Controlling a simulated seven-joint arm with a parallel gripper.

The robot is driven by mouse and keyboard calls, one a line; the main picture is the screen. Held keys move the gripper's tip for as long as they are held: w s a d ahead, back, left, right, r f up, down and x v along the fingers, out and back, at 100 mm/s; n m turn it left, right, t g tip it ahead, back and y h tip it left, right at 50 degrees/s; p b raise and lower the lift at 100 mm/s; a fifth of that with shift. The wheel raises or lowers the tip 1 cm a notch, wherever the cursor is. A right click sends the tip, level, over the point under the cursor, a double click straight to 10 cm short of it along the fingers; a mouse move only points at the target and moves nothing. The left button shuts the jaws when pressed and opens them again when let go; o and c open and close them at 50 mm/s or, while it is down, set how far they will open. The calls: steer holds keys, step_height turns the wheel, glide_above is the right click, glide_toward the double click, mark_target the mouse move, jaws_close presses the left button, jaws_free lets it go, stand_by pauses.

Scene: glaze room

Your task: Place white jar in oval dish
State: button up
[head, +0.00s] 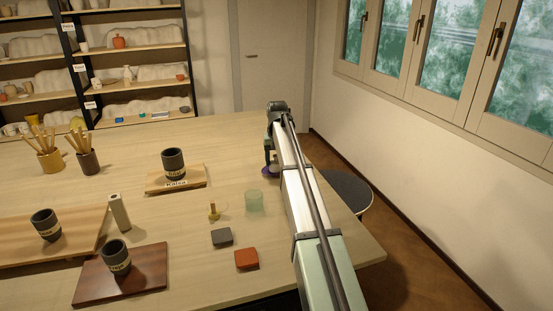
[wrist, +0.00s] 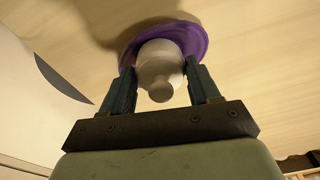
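In the wrist view, the white jar (wrist: 160,65), with a round knob towards the camera, is between the two dark fingers of my gripper (wrist: 162,80). Both fingers appear to press against its sides. The purple oval dish (wrist: 199,42) is directly behind the jar, its rim showing around it. I cannot tell whether the jar's base touches the dish. In the head view, my gripper (head: 271,163) is low over the table's right part, with a bit of the purple dish (head: 265,172) showing below it. The jar is hidden there by my arm.
A pale green glass (head: 254,201) stands just left of my arm. Near it are a small brass-coloured piece (head: 214,211), a grey block (head: 222,237) and a red block (head: 246,259). A dark cup (head: 174,164) stands on a board at left. The table's far right is clear.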

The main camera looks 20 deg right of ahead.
mark_target(277, 163)
steer(key=o, duration=0.4)
steer(key=shift+o, duration=0.2)
step_height(277, 163, up, 13)
steer(key=s, duration=0.1)
steer(key=shift+a+f, duration=0.15)
steer(key=shift+f, duration=0.05)
stand_by(0.4)
